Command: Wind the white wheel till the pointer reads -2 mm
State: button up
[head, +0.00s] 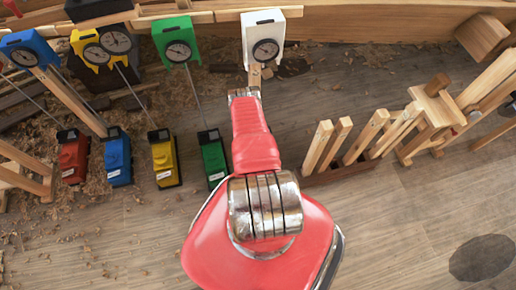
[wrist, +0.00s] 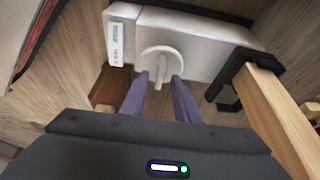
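The white box (wrist: 200,38) lies across the top of the wrist view, with a label on its left end. Its white wheel (wrist: 160,54) faces me, with a raised ridge down its middle. My gripper (wrist: 160,77) has its two purple fingers apart at the lower part of the wheel, one each side of the ridge. I cannot tell whether they touch the rim. In the head view my arm hides the white box and the gripper. The white dial gauge (head: 264,30) stands at the top centre; its pointer is too small to read.
Blue (head: 27,47), yellow (head: 85,47) and green (head: 177,38) gauges stand to the left, with rods to coloured boxes (head: 163,160) on the floor. A black clamp (wrist: 232,85) on a timber is right of the wheel. Upright wooden pegs (head: 342,141) stand right of my arm.

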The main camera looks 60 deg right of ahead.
jog(key=v, duration=1.1)
jog(key=shift+r, duration=0.2)
jog(key=shift+s+d, duration=0.25)
jog(key=shift+s, duration=0.1)
jog(key=c, duration=0.3)
jog(key=shift+g+y, duration=0.3)
jog(key=shift+y, duration=0.1)
jog(key=s, duration=0.5)
jog(key=s+d+f, duration=0.1)
jog(key=s, duration=0.2)
jog(key=shift+s+d, duration=0.15)
grip_shut()
jog(key=s+a+f+n+t+h, duration=0.1)
jog(key=s+a+f+n+t, duration=0.15)
jog(key=s+n, duration=0.75)
jog(key=w+a+n+t, duration=0.4)
jog(key=w+n, duration=0.4)
jog(key=shift+w+r+y, duration=0.3)
jog(key=shift+r, duration=0.15)
jog(key=shift+t, duration=0.25)
